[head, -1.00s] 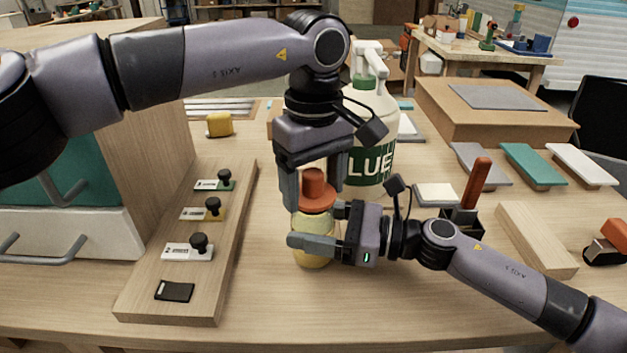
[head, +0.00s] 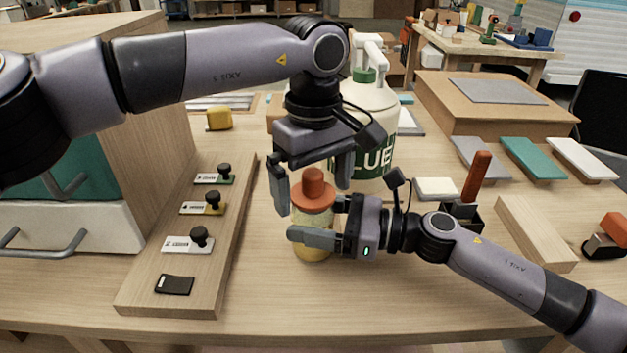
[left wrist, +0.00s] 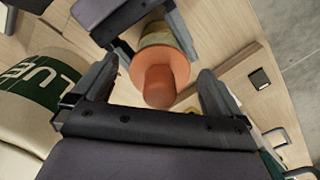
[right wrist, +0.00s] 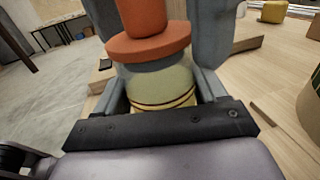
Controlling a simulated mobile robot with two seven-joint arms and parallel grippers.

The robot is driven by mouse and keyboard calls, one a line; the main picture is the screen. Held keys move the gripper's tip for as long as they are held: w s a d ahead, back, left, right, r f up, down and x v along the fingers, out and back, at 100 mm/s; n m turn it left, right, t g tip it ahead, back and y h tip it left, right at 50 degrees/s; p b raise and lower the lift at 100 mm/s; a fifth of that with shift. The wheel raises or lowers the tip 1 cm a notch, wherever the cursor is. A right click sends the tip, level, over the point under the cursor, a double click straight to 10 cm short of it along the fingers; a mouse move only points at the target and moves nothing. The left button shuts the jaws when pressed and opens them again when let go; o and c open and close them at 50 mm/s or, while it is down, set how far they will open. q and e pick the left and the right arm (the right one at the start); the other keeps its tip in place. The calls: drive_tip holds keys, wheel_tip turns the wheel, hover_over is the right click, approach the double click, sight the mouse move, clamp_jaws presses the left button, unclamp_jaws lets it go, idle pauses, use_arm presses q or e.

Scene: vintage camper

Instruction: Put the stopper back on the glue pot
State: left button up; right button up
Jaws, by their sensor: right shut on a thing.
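The glue pot (head: 314,247) is a small yellowish glass jar standing on the bench. The orange stopper (head: 314,188), a wide disc with a knob, sits upright on the pot's mouth; it also shows on the pot in the right wrist view (right wrist: 147,45). My left gripper (head: 312,198) is open, with its fingers apart on either side of the stopper; the left wrist view shows gaps between both fingers and the stopper (left wrist: 158,80). My right gripper (head: 318,236) is shut on the pot's body (right wrist: 160,85) from the right. The pot's mouth is hidden under the stopper.
A large white glue bottle (head: 366,130) stands close behind. A wooden board with stamps (head: 230,240) lies to the left beside a drawer cabinet (head: 85,225). A wooden block (head: 535,233) and a dark holder with a red-handled tool (head: 476,178) are at right. The front bench is clear.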

use_arm(q)
wheel_tip(320, 180, up, 12)
idle(0.6)
use_arm(e)
drive_tip(key=o, duration=1.6)
use_arm(q)
drive_tip(key=shift+f+b, duration=0.9)
use_arm(e)
drive_tip(key=v, duration=0.6)
drive_tip(key=shift+d+f, duration=0.1)
drive_tip(key=shift+f, duration=0.05)
drive_tip(key=shift+s+d, duration=0.15)
drive_tip(key=shift+d, duration=0.3)
use_arm(q)
drive_tip(key=shift+s+f, duration=0.1)
use_arm(e)
drive_tip(key=shift+s, duration=0.1)
